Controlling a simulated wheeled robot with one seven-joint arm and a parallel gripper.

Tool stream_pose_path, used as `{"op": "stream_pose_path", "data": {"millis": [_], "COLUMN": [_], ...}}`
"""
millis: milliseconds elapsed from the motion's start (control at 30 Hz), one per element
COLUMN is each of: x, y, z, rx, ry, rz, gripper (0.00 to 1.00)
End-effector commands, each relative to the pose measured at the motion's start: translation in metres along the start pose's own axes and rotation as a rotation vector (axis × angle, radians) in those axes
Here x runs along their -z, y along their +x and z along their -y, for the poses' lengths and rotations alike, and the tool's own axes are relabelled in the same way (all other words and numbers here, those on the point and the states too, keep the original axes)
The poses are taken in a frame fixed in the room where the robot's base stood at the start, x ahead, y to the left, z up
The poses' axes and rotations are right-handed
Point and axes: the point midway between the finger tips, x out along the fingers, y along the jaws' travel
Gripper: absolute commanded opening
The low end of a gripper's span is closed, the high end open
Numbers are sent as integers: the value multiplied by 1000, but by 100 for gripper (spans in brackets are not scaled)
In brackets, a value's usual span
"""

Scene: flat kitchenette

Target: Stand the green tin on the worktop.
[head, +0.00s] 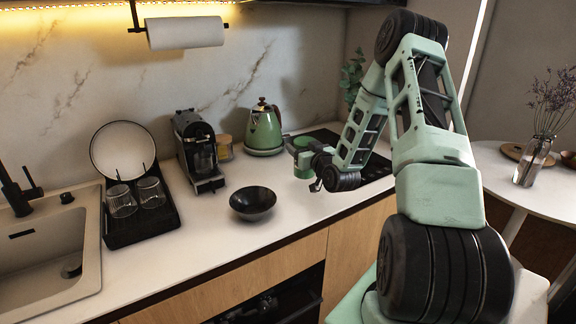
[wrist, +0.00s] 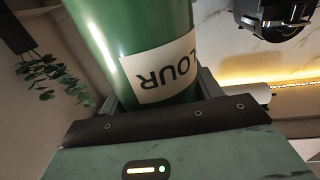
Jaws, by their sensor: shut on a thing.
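The green tin (wrist: 135,40), with a cream label reading part of a word ending "LOUR", fills the upper middle of the wrist view. My gripper (wrist: 160,98) is shut on it, with a finger on each side. In the head view the tin (head: 302,160) shows small at the end of my arm, partly hidden by my gripper (head: 314,168). It is over the worktop (head: 290,215), near the hob. I cannot tell whether its base touches the surface.
A black bowl (head: 253,203) stands left of my gripper. A green kettle (head: 264,131), coffee machine (head: 198,150) and small jar (head: 224,147) stand behind. The black hob (head: 376,165) is to the right. A drying rack with glasses (head: 150,192) is left. Worktop right of the bowl is clear.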

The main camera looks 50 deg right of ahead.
Motion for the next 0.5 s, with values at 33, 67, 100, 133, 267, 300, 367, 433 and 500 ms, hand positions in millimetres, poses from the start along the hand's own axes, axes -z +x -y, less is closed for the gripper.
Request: {"op": "stream_pose_path", "data": {"millis": [33, 67, 100, 133, 267, 300, 367, 433, 500], "x": [-6, -9, -13, -15, -23, -27, -34, -44, -52], "y": [0, 0, 0, 0, 0, 0, 0, 0, 0], "z": [0, 0, 0, 0, 0, 0, 0, 0, 0], "rx": [-1, -1, -1, -1, 0, 0, -1, -2, -1], "ry": [3, 3, 2, 1, 0, 1, 2, 1, 2], "rz": [1, 0, 0, -1, -2, -2, 0, 0, -1], "gripper": [25, 25, 25, 25, 25, 25, 25, 25, 25]}}
